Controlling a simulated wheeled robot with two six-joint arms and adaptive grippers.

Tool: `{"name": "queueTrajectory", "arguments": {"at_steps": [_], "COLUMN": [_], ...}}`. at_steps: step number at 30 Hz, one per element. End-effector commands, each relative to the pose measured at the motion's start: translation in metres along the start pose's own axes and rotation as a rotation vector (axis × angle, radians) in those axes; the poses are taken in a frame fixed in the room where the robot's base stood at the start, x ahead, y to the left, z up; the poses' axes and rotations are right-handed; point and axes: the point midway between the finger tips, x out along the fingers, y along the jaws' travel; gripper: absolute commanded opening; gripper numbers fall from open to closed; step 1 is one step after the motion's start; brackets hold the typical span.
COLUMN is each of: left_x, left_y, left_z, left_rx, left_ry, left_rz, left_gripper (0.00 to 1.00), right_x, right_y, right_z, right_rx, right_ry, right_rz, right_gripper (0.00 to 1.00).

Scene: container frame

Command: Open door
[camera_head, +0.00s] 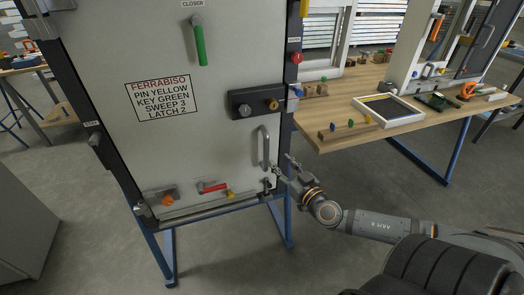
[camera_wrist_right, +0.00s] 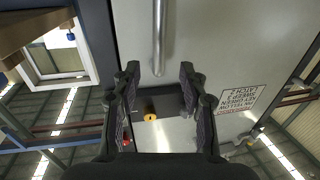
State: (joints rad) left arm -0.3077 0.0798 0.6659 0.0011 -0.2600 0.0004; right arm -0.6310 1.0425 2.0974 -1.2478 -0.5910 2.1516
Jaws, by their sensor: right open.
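The door (camera_head: 130,60) is a pale grey panel in a dark frame, and it looks closed. A vertical metal bar handle (camera_head: 265,148) sits low on its right side. My right gripper (camera_head: 284,168) is open and empty, just below and right of the handle in the head view. In the right wrist view the handle (camera_wrist_right: 159,40) shows upright, its near end between the spread fingertips (camera_wrist_right: 159,76). I cannot tell whether the fingers touch it. A black lock block (camera_head: 252,102) with a brass knob (camera_head: 272,104) sits above the handle. My left gripper is out of view.
The door carries a green lever (camera_head: 199,45), a printed label (camera_head: 161,94) and a red-handled latch (camera_head: 213,187). A wooden workbench (camera_head: 340,110) with a white-framed tray (camera_head: 389,111) and small parts stands right of the door. The floor in front (camera_head: 220,265) is clear.

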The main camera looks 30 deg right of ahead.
Motion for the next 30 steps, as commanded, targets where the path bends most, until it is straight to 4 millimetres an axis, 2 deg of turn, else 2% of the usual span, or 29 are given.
{"name": "queueTrajectory", "arguments": {"at_steps": [4, 8, 12, 18, 22, 30], "left_x": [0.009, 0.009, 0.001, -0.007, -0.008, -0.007], "left_y": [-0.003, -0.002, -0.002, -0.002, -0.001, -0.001], "left_z": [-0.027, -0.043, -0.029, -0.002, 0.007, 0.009], "left_rx": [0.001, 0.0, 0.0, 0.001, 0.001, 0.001], "left_ry": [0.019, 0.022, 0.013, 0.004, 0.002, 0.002], "left_rz": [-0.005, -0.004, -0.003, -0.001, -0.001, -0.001], "left_gripper": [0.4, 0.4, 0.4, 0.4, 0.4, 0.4], "right_x": [0.022, 0.048, 0.071, 0.094, 0.1, 0.102], "right_y": [0.001, 0.002, 0.002, 0.003, 0.001, 0.001], "right_z": [0.004, 0.002, -0.004, -0.005, -0.002, 0.0], "right_rx": [0.005, 0.011, 0.012, 0.005, 0.004, 0.002], "right_ry": [0.007, 0.008, 0.003, 0.001, 0.0, 0.0], "right_rz": [0.004, 0.007, 0.009, 0.006, 0.003, 0.001], "right_gripper": [0.43, 0.43, 0.43, 0.43, 0.43, 0.43]}}
